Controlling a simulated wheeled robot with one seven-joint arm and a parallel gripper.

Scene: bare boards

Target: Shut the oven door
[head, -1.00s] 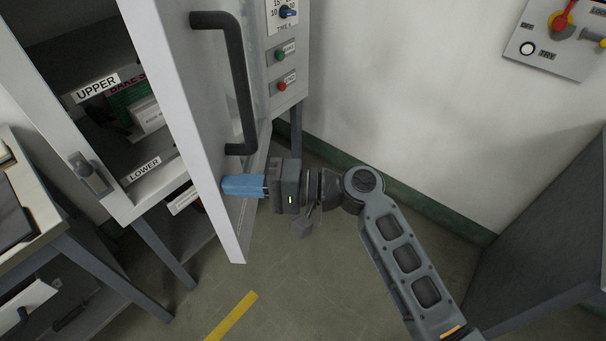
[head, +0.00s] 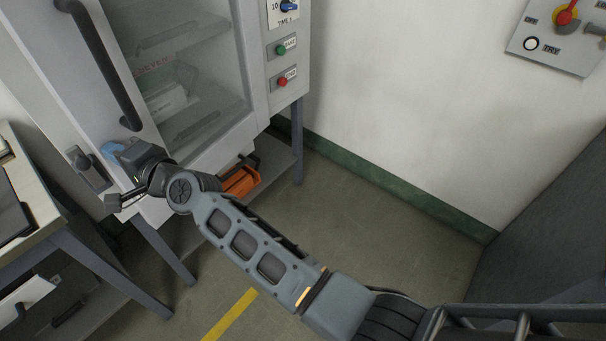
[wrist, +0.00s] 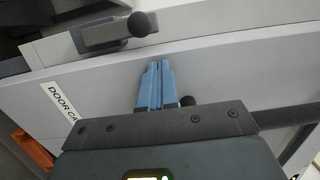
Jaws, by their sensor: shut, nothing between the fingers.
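The pale grey oven door (head: 150,120), with a glass window and a dark bar handle (head: 98,60), stands across the front of the oven in the head view. Its free edge is close to the left frame post, where a grey latch (head: 88,168) sits. I cannot tell whether the last gap is closed. In the wrist view the door face (wrist: 100,95) lies under my fingertips and the latch (wrist: 118,32) is just beyond its edge. My gripper (head: 112,150) is shut and empty, its blue fingertips (wrist: 157,72) at the door near the free edge, below the handle.
The oven's control panel (head: 283,50) has a green and a red button. An orange object (head: 241,180) lies on the shelf below the oven. A side table (head: 45,215) stands at left. A wall-mounted switch box (head: 560,35) is at upper right. The floor (head: 350,215) at centre right is clear.

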